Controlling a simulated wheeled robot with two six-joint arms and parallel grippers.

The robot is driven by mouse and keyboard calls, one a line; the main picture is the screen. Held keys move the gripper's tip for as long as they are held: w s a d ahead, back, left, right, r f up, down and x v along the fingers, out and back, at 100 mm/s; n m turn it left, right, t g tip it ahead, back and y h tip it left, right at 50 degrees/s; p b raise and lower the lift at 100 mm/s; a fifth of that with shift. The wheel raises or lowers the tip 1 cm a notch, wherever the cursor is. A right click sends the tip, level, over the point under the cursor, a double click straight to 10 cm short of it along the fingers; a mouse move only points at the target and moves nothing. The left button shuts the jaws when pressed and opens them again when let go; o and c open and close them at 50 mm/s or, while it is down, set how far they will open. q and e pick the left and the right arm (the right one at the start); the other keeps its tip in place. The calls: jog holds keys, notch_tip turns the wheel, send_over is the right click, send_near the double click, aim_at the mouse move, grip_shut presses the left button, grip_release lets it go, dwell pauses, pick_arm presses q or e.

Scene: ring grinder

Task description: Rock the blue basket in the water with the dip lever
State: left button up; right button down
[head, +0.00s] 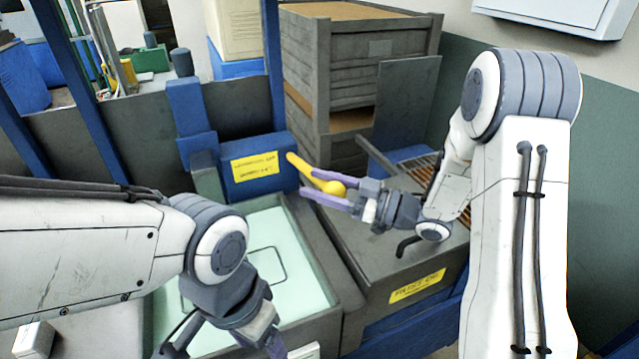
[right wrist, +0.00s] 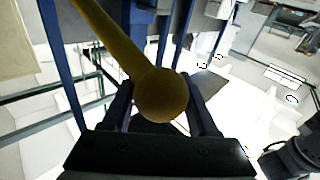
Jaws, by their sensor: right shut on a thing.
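The yellow dip lever (head: 310,170) slants down from the blue housing to a round knob in the head view. My right gripper (head: 323,186) is shut on the lever at its knob, with purple fingers on either side. The right wrist view shows the yellow knob (right wrist: 161,95) between the two dark fingers. The tank of pale green water (head: 240,240) lies below and left of the lever. A dark rounded outline shows in the water; I cannot make out the blue basket itself. My left gripper (head: 225,345) is open and empty over the tank's near part, partly cut off by the frame.
A blue housing with a yellow label (head: 253,168) stands at the tank's back edge. A grey bench with a yellow label (head: 417,286) and a black handle (head: 408,246) adjoins the tank on the right. Grey crates (head: 350,70) are stacked behind.

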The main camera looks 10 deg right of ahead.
aim_at(345, 193)
jog(key=shift+c, duration=1)
grip_release()
jog(key=b+v, duration=0.2)
jog(key=v, duration=0.8)
jog(key=shift+s+d, duration=0.15)
jog(key=shift+d, duration=0.1)
jog(key=shift+a, duration=0.1)
